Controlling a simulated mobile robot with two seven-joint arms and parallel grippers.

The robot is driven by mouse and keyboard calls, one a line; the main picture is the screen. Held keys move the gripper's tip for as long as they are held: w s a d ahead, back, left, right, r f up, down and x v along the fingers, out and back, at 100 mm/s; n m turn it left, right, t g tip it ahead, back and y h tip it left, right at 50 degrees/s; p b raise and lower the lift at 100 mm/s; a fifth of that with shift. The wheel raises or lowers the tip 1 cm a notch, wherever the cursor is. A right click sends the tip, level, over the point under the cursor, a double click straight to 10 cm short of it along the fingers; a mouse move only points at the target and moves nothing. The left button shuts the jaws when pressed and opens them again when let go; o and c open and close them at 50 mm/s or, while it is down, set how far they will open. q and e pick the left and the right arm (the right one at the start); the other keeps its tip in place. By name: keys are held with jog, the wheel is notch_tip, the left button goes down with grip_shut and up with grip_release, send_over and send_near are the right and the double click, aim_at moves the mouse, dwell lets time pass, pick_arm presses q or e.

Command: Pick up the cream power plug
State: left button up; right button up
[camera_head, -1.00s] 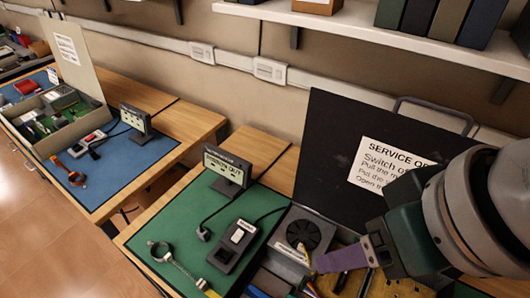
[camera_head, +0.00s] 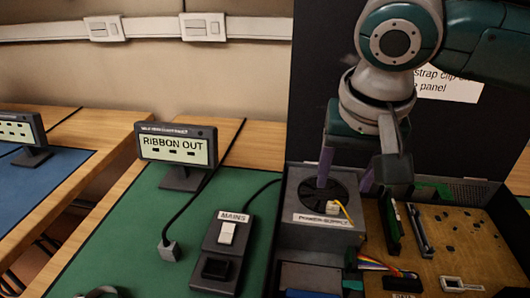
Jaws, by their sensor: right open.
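The cream power plug (camera_head: 334,199) is a small pale block with a yellow wire. It lies on top of the grey power supply box (camera_head: 312,236), at the front edge of its round fan, above the "POWER SUPPLY" label. My right gripper (camera_head: 345,182) points down over the fan, its two purple fingers spread apart. The plug shows just below and between the fingertips; whether a finger touches it I cannot tell. Nothing is held between the fingers. My left gripper is not in view.
A mains switch box (camera_head: 227,240) and a "RIBBON OUT" display (camera_head: 178,145) stand on the green mat (camera_head: 120,230). The open case's black lid (camera_head: 310,75) rises behind. A circuit board (camera_head: 450,235) with upright cards lies right of the power supply.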

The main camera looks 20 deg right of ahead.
aim_at(335, 204)
jog(key=shift+x, duration=1.1)
jog(key=b+x, duration=0.1)
jog(key=x, duration=0.4)
jog(key=shift+w+f+b, duration=0.2)
jog(key=shift+b, duration=0.15)
grip_shut()
